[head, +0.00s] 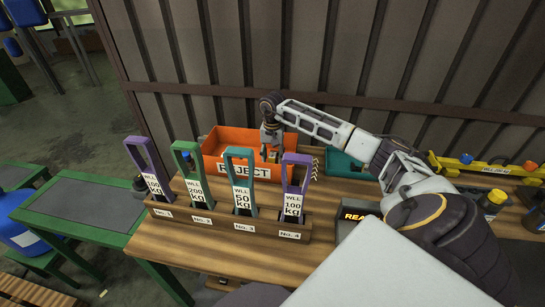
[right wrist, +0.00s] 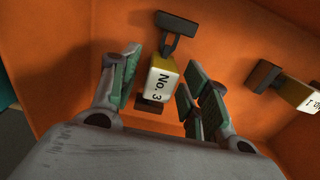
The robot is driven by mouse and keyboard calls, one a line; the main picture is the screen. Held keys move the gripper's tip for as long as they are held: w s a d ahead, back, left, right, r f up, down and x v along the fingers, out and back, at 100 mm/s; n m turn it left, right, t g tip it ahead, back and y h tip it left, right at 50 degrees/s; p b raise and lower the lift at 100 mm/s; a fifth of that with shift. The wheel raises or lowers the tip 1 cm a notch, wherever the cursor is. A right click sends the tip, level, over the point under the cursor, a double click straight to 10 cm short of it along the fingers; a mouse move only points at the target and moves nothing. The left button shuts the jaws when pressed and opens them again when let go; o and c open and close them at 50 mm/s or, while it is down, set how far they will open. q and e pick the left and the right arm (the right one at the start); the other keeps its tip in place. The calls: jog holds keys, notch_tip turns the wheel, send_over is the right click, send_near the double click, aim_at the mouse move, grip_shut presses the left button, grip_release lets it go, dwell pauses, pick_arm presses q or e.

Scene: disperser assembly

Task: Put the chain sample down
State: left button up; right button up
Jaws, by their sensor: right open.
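The chain sample (right wrist: 161,80), a yellow block with dark ends and a white "No. 3" label, is inside the orange REJECT bin (head: 226,139). In the right wrist view it lies between the spread green pads of my right gripper (right wrist: 158,77), with visible gaps at the sides. In the head view my right gripper (head: 270,141) points down into the bin from the right. It is open. A second similar sample (right wrist: 299,95), with a partly cut-off label, lies in the bin to the right in the wrist view. My left gripper is not seen.
A wooden rack (head: 232,220) with several coloured WLL tags stands in front of the bin on the wooden table. A teal bin (head: 343,166) stands right of the orange one. A yellow rack (head: 465,168) is at the far right. A corrugated wall rises behind.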

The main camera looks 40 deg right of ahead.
aim_at(272, 154)
jog(key=shift+r, duration=0.7)
notch_tip(272, 154, up, 8)
jog(key=shift+r, duration=0.25)
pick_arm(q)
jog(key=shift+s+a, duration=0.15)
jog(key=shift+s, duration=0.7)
pick_arm(e)
notch_tip(272, 154, up, 2)
jog(key=shift+r, duration=0.15)
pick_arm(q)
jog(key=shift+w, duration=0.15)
